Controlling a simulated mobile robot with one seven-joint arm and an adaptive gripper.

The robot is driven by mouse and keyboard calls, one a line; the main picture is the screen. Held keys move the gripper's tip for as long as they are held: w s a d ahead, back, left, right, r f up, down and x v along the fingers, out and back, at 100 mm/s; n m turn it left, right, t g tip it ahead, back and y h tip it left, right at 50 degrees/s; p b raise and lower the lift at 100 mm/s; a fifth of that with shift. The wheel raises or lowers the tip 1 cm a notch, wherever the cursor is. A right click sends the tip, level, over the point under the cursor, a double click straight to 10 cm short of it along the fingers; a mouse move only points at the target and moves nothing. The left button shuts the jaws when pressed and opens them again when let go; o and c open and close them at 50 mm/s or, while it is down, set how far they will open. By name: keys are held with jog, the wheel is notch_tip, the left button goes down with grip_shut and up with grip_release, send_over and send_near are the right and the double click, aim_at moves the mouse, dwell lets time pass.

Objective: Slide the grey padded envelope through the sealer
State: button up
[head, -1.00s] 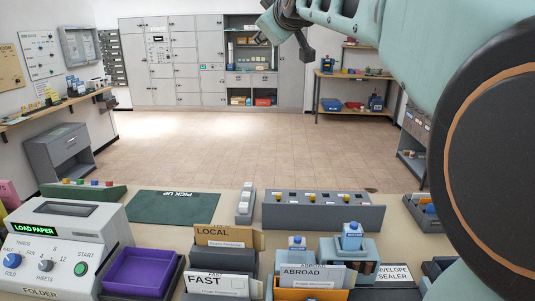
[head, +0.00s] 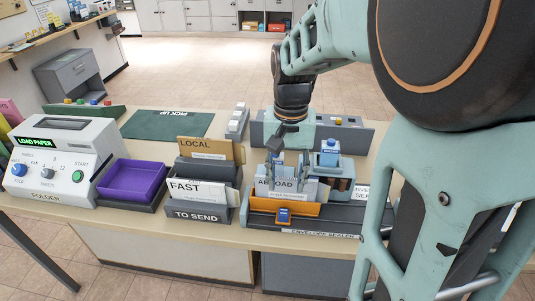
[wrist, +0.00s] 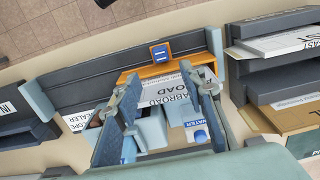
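The envelope sealer (head: 345,216) is a long dark grey unit at the table's front edge, also visible in the wrist view (wrist: 75,85). An orange piece (head: 260,207) with a small blue block (head: 284,215) is at the sealer. A white ABROAD card (wrist: 172,95) stands behind the orange piece. My gripper (head: 287,184) points down over the card area. In the wrist view its fingers (wrist: 160,78) are spread apart, with the card seen between them. I cannot pick out the grey padded envelope for certain; pale sheets behind the card are partly hidden.
Behind the card stands a blue WATER bottle (head: 330,153) in a holder. To the left are the LOCAL and FAST trays (head: 195,215), a purple tray (head: 133,181) and the folder machine (head: 62,165). The green PICK UP mat (head: 166,124) is clear.

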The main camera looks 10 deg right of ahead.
aim_at(284, 211)
notch_tip(284, 211, down, 11)
jog(key=shift+r+b, duration=0.2)
jog(key=shift+b, duration=0.2)
grip_shut()
dwell(0.4)
